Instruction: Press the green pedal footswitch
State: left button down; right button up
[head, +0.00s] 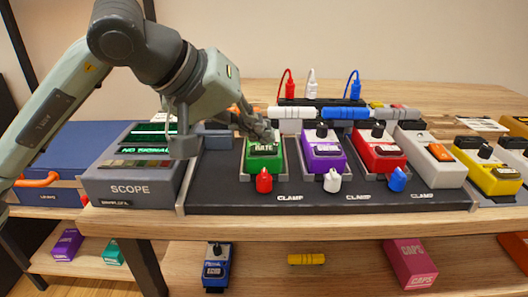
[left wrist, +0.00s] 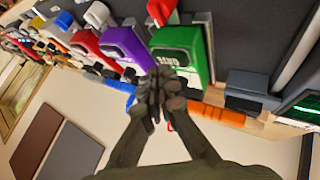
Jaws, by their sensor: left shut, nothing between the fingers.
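The green pedal (head: 264,163) sits in the leftmost slot of a dark clamp board, with a label reading "RATE" on its face. It also shows in the left wrist view (left wrist: 190,42). My left gripper (head: 266,134) is shut and empty, its fingertips over the back part of the green pedal. In the left wrist view the closed fingertips (left wrist: 163,75) overlap the pedal's label edge. I cannot tell whether they touch it. The footswitch itself is hard to make out behind the fingers. My right gripper is not in view.
A purple pedal (head: 323,155) and a red pedal (head: 379,155) stand to the right on the dark board (head: 320,204). A red clamp knob (head: 264,180) is in front of the green pedal. The grey SCOPE box (head: 128,186) stands at left.

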aim_at(260, 150)
pick_arm(q)
jog(key=shift+f+b, duration=0.6)
jog(key=shift+b, duration=0.1)
dwell(1.0)
dwell(0.3)
jog(key=shift+r+p, duration=0.35)
jog(key=shift+r, duration=0.55)
jog(key=shift+r+p, duration=1.25)
jog(key=shift+r, duration=1.35)
